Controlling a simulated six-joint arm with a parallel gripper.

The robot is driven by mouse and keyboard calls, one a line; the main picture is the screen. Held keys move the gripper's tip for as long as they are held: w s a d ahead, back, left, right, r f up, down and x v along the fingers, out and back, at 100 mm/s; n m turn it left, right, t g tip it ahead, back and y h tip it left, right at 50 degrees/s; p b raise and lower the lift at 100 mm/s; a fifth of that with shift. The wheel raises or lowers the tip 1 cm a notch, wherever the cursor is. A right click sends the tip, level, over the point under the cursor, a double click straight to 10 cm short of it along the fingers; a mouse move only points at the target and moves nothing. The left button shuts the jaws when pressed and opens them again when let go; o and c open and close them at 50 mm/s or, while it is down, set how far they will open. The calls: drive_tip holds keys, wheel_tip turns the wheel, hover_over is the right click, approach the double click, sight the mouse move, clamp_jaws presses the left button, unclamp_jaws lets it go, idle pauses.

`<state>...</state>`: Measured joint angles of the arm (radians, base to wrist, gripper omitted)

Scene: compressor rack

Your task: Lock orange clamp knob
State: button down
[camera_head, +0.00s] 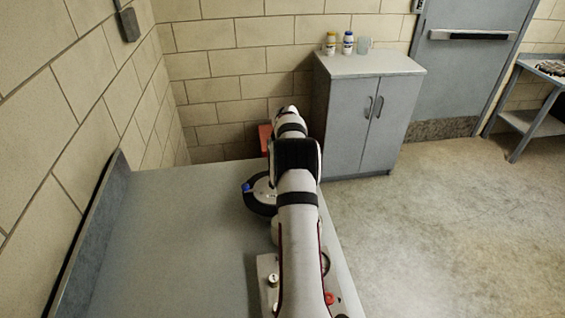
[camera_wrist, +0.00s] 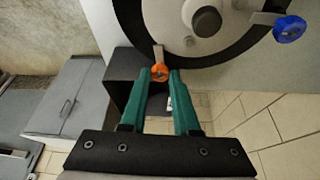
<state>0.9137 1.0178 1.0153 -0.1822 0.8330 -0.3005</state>
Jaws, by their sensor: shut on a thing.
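The orange clamp knob (camera_wrist: 160,72) shows in the wrist view between the tips of my gripper (camera_wrist: 159,78). The green fingers are closed on it, one on each side. The knob sits at the end of a pale metal tab at the edge of a round black-rimmed unit (camera_wrist: 131,18). A blue knob (camera_wrist: 289,29) is on the same unit to the right; it also shows in the head view (camera_head: 246,187). In the head view my arm hides the gripper and the orange knob.
The unit lies on a grey worktop (camera_head: 180,235) with a clear left side. A panel with small fittings (camera_head: 266,268) is near the front, partly behind my arm. A grey cabinet (camera_head: 345,115) with bottles stands beyond. A red object (camera_head: 265,138) is past the worktop.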

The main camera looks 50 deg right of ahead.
drive_tip(key=shift+a+m, duration=0.1)
drive_tip(key=shift+m, duration=0.2)
drive_tip(key=m+g, duration=0.1)
drive_tip(key=m, duration=0.1)
drive_tip(key=shift+w+m+h, duration=0.15)
drive_tip(key=shift+m+h, duration=0.15)
drive_tip(key=shift+w+m+g+h, duration=0.15)
drive_tip(key=shift+m+g, duration=0.25)
drive_tip(key=shift+m, duration=0.65)
drive_tip(key=shift+m+g+h, duration=0.15)
drive_tip(key=shift+m+g, duration=0.25)
drive_tip(key=shift+m, duration=0.65)
drive_tip(key=c, duration=0.7)
unclamp_jaws()
drive_tip(key=shift+o, duration=0.2)
drive_tip(key=v, duration=1.6)
